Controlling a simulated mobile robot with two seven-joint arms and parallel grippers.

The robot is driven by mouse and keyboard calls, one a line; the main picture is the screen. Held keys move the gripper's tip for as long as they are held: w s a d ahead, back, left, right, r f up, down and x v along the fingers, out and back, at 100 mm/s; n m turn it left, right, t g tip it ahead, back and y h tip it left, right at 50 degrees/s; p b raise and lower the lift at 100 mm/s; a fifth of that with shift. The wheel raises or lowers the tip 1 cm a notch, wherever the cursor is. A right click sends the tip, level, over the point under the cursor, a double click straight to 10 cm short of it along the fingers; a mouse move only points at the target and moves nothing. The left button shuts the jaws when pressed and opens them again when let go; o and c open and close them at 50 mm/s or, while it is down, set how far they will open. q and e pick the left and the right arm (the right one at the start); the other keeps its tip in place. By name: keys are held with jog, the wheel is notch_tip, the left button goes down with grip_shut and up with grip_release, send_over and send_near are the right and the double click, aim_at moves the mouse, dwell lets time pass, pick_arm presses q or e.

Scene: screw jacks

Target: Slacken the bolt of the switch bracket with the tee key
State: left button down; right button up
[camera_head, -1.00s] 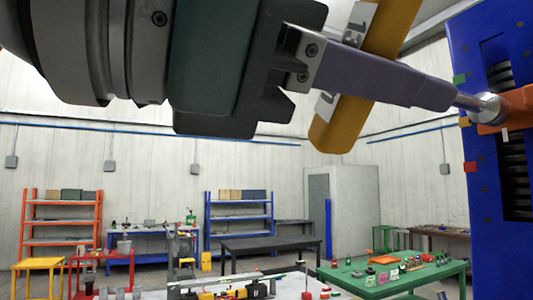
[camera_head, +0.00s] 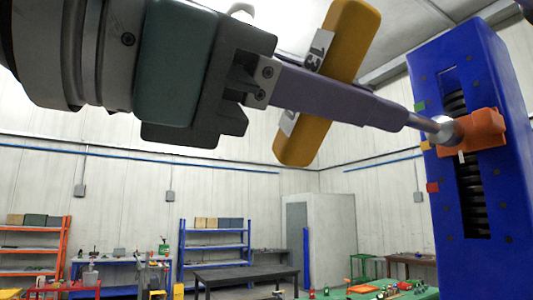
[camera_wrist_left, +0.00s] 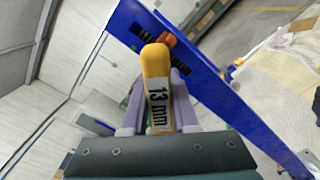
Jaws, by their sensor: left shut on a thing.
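The tee key has a yellow crossbar handle (camera_head: 345,40) marked 13 and a steel shank ending in a round socket (camera_head: 446,131). The socket is at the orange switch bracket (camera_head: 485,130) on the blue column; the bolt itself is hidden there. My left gripper (camera_head: 392,113), with purple fingers, is shut on the tee key. The handle stands out above and below the fingers in the head view, tilted. In the left wrist view the handle (camera_wrist_left: 157,75) shows its "13 mm" label between the fingers. My right gripper is not in view.
The blue column (camera_head: 440,210) has a slot with a dark threaded screw (camera_head: 472,190) and small coloured tabs on its left edge. Benches and shelves, including a dark table (camera_head: 245,275) and a green table (camera_head: 385,291), stand well behind. Open air surrounds the handle.

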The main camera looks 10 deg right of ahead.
pick_arm(q)
jog(key=shift+w+d+b, duration=0.25)
jog(key=shift+d+b, duration=0.05)
jog(key=shift+d, duration=0.35)
dwell(0.5)
jog(key=n, duration=0.4)
jog(key=shift+r, duration=0.1)
jog(key=n+p, duration=0.2)
jog(key=n, duration=0.2)
jog(key=shift+r+n, duration=0.1)
jog(key=shift+n, duration=0.7)
jog(key=shift+f, duration=0.2)
jog(key=shift+b, duration=0.3)
